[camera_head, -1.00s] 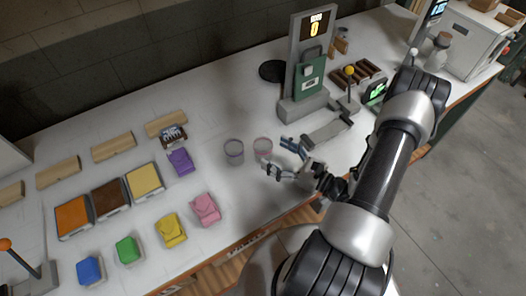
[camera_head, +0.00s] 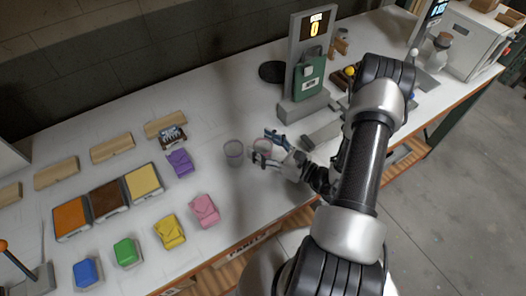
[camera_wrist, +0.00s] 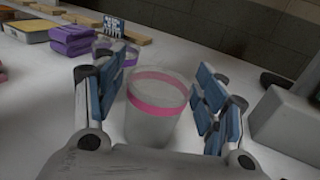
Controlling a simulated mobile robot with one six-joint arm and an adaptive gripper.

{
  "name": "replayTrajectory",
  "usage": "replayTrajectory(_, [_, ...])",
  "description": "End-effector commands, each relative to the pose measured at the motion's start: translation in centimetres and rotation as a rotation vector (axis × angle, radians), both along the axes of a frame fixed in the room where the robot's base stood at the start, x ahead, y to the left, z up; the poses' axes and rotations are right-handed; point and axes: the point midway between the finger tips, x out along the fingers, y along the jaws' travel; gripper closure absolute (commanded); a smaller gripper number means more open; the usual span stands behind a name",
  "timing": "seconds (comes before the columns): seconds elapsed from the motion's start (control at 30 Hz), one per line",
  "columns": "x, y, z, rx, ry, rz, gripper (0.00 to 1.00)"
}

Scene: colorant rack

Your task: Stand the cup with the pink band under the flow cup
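The cup with the pink band (camera_wrist: 154,110) stands upright on the white table; it is clear and shows between my fingers in the wrist view. In the head view the same cup (camera_head: 262,148) is partly covered by my gripper (camera_head: 268,149). My gripper also shows in the wrist view (camera_wrist: 168,95), open, with one blue-padded finger on each side of the cup and gaps visible. A green device with a grey base and a display (camera_head: 307,75) stands behind and to the right. I cannot tell for certain which part is the flow cup.
Another clear cup (camera_head: 234,152) with a purplish band stands close left of the pink-banded cup. Purple (camera_head: 180,162) and pink (camera_head: 204,210) blocks lie further left. A grey base (camera_wrist: 288,120) stands right of my gripper in the wrist view.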

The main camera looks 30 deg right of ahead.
Motion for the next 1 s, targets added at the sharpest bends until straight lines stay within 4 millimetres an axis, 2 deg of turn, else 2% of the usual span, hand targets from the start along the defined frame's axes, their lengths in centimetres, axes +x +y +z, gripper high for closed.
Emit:
replayTrajectory(0.47, [0.0,0.0,0.0,0.000,0.000,0.000,0.69])
replayTrajectory(0.77, [0.0,0.0,0.6,-0.001,0.000,0.000,0.69])
replayTrajectory(0.87, [0.0,0.0,1.7,-0.002,-0.001,0.000,0.69])
replayTrajectory(1.0, [0.0,-0.1,4.3,-0.003,-0.003,0.000,0.69])
